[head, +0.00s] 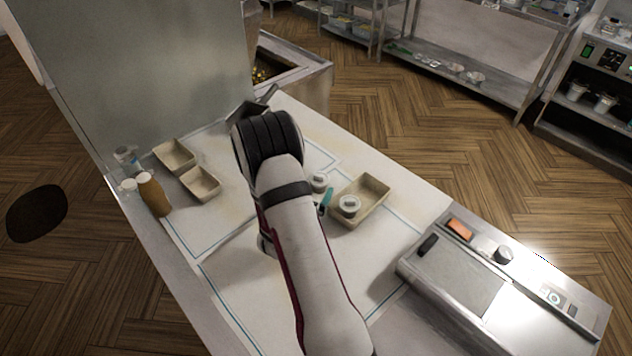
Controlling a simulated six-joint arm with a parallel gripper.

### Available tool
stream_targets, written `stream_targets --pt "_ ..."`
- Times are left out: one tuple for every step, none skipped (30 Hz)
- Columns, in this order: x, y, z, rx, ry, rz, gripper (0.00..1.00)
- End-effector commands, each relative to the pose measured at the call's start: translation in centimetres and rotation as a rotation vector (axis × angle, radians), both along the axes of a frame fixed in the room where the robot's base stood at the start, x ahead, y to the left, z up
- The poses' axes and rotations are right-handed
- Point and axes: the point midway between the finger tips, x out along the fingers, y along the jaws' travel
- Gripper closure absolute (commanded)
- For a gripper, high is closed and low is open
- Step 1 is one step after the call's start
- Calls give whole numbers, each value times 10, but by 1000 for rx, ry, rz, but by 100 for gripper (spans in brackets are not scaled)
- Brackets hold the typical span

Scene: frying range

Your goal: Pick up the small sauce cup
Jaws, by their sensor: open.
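A small white, round sauce cup (319,181) stands on the white counter, just right of my arm, close to the arm's edge in the picture. A second round white cup (349,203) sits inside a beige tray (374,187) to its right. I cannot tell which of the two the task means. My arm reaches up the middle of the counter to a black ribbed joint.
Two beige trays (186,146) (211,178) and several bottles (153,194) stand at left. A turquoise-handled tool (327,196) lies between arm and right tray. A grey metal piece (254,104) is beyond the joint. A steel appliance (468,277) stands at right. The lower counter is clear.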

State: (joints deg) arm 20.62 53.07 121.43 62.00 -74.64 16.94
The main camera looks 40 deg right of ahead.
Motion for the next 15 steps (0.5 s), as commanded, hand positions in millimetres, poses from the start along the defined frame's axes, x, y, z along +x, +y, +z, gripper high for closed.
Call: stream_targets --pt "4 -10 -5 -1 -1 -2 1" --pt "7 -14 -7 1 -1 -3 1" --pt "11 -19 -9 0 -1 0 1" --pt "12 -22 -11 0 0 0 1" --pt "14 -24 -12 0 -1 0 1" --pt "16 -28 -13 0 -1 0 1" --pt "18 -32 -15 0 -1 0 1" --pt "21 -37 -17 1 -1 1 1" --pt "25 -44 -20 0 0 -1 1" --pt "28 -49 -22 0 -1 0 1" --pt "31 -54 -24 1 -1 1 1" --pt "34 -60 -27 0 -1 0 1" --pt "36 -63 -29 1 0 0 1" --pt "38 -65 -30 1 0 2 1" --pt "40 -67 -31 1 1 4 1"
